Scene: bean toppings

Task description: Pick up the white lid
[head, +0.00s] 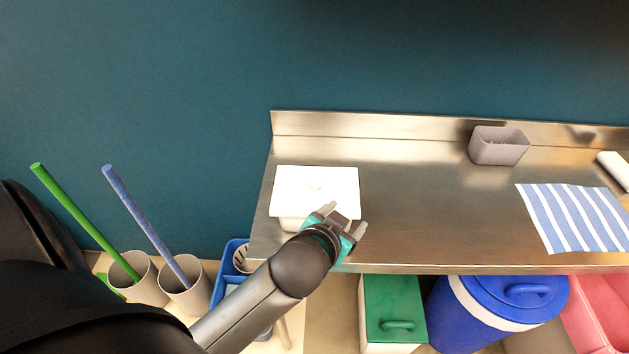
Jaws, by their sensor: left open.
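The white lid (315,183) lies flat on a white container (288,222) at the left end of the steel counter. A small knob shows faintly at the lid's middle. My left gripper (347,218) is open, with its fingers at the near right corner of the container. The gripper hides part of that corner, and I cannot tell whether it touches the lid. My right gripper is not in view.
The steel counter (420,210) is bare to the right of the container. A grey bin (498,146) stands at the back, a striped cloth (572,218) lies at right, and a white roll (614,168) lies beyond it. Lidded bins, including a blue one (500,300), stand below.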

